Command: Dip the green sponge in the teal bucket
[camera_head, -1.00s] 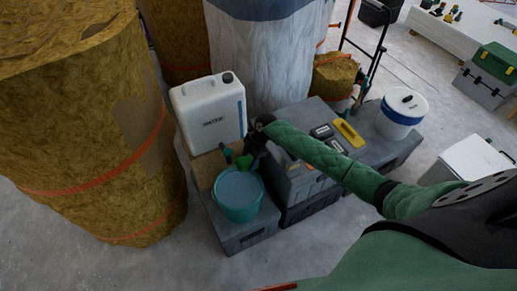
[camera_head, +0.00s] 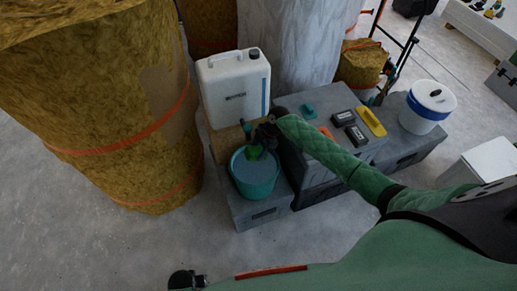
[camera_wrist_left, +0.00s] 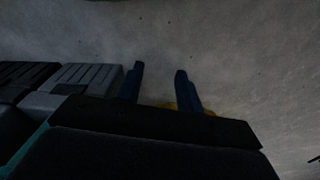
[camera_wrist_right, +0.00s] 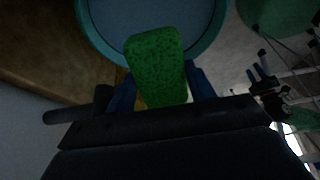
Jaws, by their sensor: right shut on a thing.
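The teal bucket (camera_head: 256,189) stands upright on a grey case and holds bluish water. My right gripper (camera_head: 258,143) is at its far rim, shut on the green sponge (camera_head: 255,153). In the head view the sponge overlaps the far part of the bucket opening; I cannot tell whether it touches the water. In the right wrist view the sponge (camera_wrist_right: 157,65) sits between the fingers, in front of the bucket (camera_wrist_right: 86,25). My left gripper (camera_head: 187,280) is low at the bottom edge of the head view. Its fingers stand apart and empty in the left wrist view (camera_wrist_left: 160,85).
A white water canister (camera_head: 235,88) stands just behind the bucket. Grey cases to the right carry a yellow tool (camera_head: 371,122) and dark boxes (camera_head: 343,118). A white tub (camera_head: 427,107) stands farther right. A large insulation roll (camera_head: 110,110) is at left; the floor in front is clear.

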